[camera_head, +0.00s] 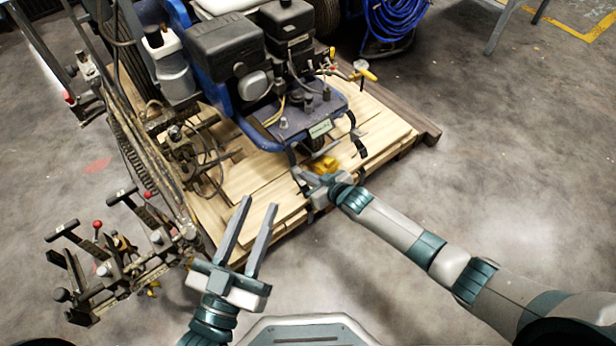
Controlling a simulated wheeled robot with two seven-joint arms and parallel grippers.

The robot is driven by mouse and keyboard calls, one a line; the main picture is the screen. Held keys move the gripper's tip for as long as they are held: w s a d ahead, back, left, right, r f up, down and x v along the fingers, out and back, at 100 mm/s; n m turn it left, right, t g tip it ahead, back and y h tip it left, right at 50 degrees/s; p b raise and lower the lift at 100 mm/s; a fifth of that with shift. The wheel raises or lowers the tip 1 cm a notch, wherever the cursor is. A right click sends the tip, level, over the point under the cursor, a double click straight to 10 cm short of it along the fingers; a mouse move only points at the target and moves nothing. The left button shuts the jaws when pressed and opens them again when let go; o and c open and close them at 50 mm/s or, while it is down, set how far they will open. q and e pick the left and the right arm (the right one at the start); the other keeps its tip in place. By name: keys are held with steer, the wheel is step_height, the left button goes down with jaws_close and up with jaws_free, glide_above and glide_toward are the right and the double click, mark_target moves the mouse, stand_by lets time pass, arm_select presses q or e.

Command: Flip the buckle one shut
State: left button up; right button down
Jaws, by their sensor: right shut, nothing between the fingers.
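The blue line striper machine (234,111) stands on a wooden pallet (262,196). Two dark strap or buckle pieces show at its front edge, one on the right (357,138) and one on the left (297,165). I cannot tell which is buckle one, or whether either is open or shut. My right gripper (308,180) is shut and empty, beside the left strap piece at the pallet's front edge. I cannot tell whether they touch. A yellow part (324,165) lies just behind it. My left gripper (259,204) is open and empty, its fingers pointing toward the pallet's front.
A lever assembly with red knobs (128,252) stands at the left, close to my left gripper. A coiled blue hose (392,18) is at the back. A metal stand (503,25) is at the far right. The concrete floor right of the pallet is clear.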

steer(key=p+v, duration=0.5)
steer(key=v, duration=0.6)
steer(key=shift+s+d, duration=0.15)
steer(key=shift+s, duration=0.05)
stand_by(0.4)
